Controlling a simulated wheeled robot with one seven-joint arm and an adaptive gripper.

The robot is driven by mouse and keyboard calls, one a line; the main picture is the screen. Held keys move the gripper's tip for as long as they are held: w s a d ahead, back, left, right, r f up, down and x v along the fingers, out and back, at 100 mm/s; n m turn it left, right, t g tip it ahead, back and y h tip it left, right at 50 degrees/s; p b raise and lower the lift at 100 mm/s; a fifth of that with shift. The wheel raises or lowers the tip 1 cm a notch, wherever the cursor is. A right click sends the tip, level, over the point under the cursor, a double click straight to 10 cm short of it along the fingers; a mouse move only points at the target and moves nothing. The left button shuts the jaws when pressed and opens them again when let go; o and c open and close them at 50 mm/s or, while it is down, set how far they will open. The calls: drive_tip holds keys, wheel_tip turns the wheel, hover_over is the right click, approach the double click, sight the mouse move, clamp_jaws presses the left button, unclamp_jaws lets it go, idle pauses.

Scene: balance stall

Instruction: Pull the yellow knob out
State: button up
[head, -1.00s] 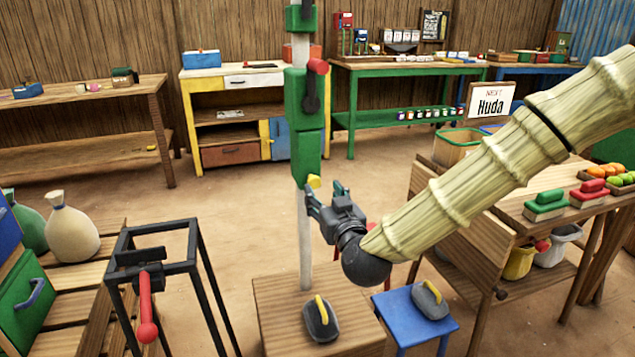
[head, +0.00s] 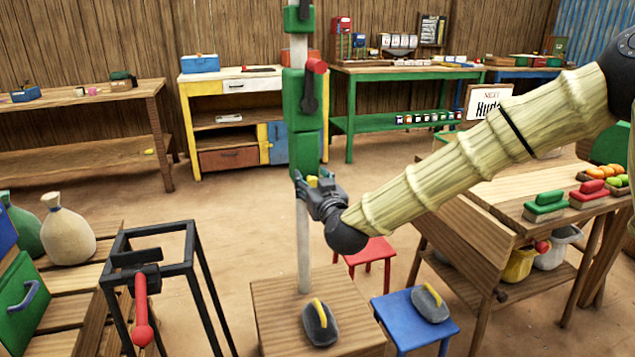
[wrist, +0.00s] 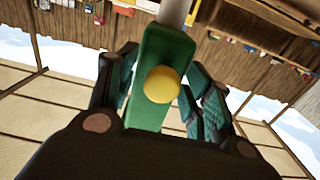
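The yellow knob (wrist: 162,84) is a round ball on the face of a green block (wrist: 158,112) in the wrist view. In the head view the knob (head: 312,182) shows in part at the foot of the green block (head: 306,152) on the white pole. My gripper (head: 312,186) is open. In the wrist view its fingers stand on either side of the knob and block, with a gap visible around the knob. I cannot tell how far the fingertips reach past the knob.
The white pole (head: 303,250) rises from a wooden box (head: 270,312). Dark weights with yellow handles sit on the box (head: 319,325) and on a blue stool (head: 404,325). A red stool (head: 372,258) stands behind. A black frame with a red lever (head: 141,310) is at left.

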sight(315, 184)
clamp_jaws()
drive_tip(key=shift+p+v, duration=0.45)
drive_tip(key=shift+v, duration=1.25)
